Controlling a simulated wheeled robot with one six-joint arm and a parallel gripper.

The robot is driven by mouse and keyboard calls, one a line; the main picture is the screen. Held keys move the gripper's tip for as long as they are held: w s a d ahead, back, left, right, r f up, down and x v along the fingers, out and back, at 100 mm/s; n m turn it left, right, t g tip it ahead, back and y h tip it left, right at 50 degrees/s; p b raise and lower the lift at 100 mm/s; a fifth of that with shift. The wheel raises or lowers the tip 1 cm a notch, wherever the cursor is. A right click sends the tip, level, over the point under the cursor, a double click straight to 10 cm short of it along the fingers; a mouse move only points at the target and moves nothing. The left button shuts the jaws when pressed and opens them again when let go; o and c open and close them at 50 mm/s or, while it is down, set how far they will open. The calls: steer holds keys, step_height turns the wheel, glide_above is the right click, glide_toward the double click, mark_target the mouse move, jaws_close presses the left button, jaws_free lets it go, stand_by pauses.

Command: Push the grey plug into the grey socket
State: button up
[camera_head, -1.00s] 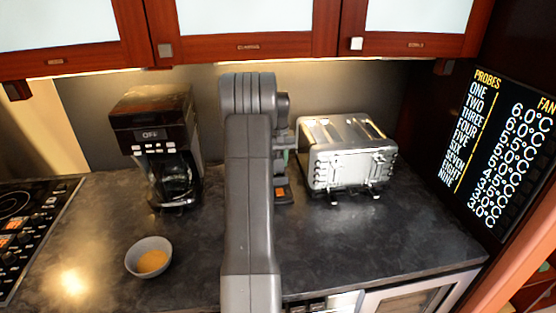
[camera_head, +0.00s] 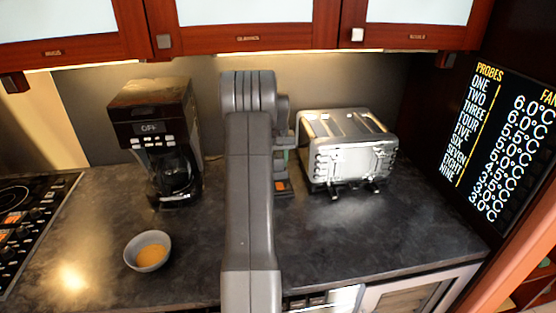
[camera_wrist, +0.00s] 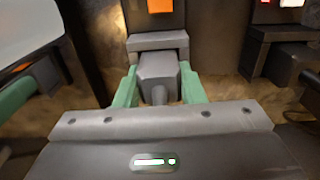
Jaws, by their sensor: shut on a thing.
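In the wrist view the grey plug (camera_wrist: 157,68) is between the two green fingertips of my gripper (camera_wrist: 157,90), which is shut on it. Directly ahead of the plug is a grey socket block (camera_wrist: 158,41) with an orange light above it. The plug meets or overlaps the block's near face in the picture; how deep it sits I cannot tell. In the head view my arm hides the plug and most of the gripper.
A second grey block (camera_wrist: 278,42) with a red light stands to the right in the wrist view. In the head view a silver toaster (camera_head: 350,150) stands close right of my arm. A coffee maker (camera_head: 155,130) and a bowl (camera_head: 148,250) are left. The front-right counter (camera_head: 390,235) is clear.

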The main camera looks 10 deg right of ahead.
steer(key=o, duration=1.1)
steer(key=shift+c, duration=0.2)
step_height(320, 180, up, 14)
steer(key=shift+f+b, duration=0.1)
steer(key=shift+b, duration=0.65)
steer(key=shift+f, duration=0.1)
step_height(320, 180, down, 14)
steer(key=shift+r+p, duration=0.1)
steer(key=shift+p, duration=0.7)
steer(key=shift+r, duration=0.55)
